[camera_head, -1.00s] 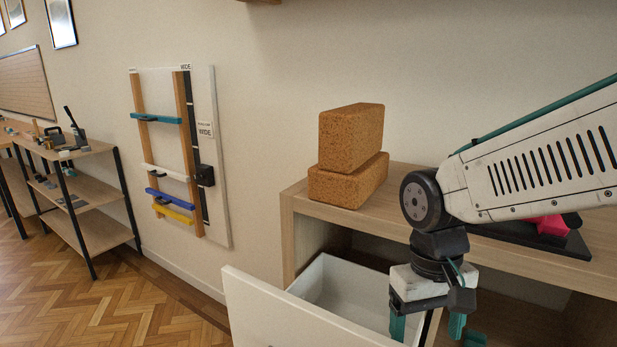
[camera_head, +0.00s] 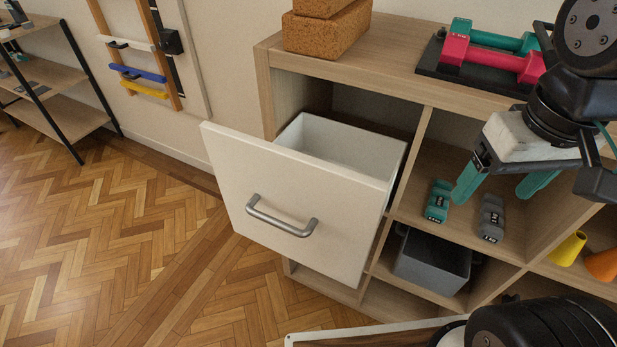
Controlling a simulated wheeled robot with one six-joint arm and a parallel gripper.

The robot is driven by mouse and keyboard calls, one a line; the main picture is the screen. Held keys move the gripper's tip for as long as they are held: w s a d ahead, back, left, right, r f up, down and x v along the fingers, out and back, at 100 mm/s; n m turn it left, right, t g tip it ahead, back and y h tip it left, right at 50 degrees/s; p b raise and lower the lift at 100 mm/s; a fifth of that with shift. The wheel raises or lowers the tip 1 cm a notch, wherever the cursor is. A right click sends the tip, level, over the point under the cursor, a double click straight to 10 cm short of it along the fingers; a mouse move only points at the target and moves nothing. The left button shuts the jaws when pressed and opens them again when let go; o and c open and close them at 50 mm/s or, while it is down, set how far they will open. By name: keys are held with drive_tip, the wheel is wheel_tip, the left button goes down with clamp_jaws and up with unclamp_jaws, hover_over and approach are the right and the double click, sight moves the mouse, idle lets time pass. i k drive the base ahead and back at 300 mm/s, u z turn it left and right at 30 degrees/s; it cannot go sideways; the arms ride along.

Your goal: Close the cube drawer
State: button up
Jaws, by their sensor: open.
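The white cube drawer (camera_head: 300,205) is pulled out of the upper left compartment of a wooden cube shelf (camera_head: 390,65). Its front panel carries a grey metal bar handle (camera_head: 282,218). The open top shows the inside of the drawer box (camera_head: 345,146), and no contents show. My gripper (camera_head: 503,188) has teal fingers, is open and empty, and points down. It appears to the right of the drawer, in front of the neighbouring compartment, apart from the drawer front.
Cork blocks (camera_head: 325,30) and a rack with pink and teal dumbbells (camera_head: 490,55) sit on the shelf top. Teal (camera_head: 438,202) and grey (camera_head: 490,218) dumbbells lie in the neighbouring compartment. A grey bin (camera_head: 432,265) is below. Parquet floor (camera_head: 130,240) is clear at the left.

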sight(317, 195)
drive_tip(key=u, duration=0.35)
drive_tip(key=k, duration=0.85)
drive_tip(key=z, duration=0.65)
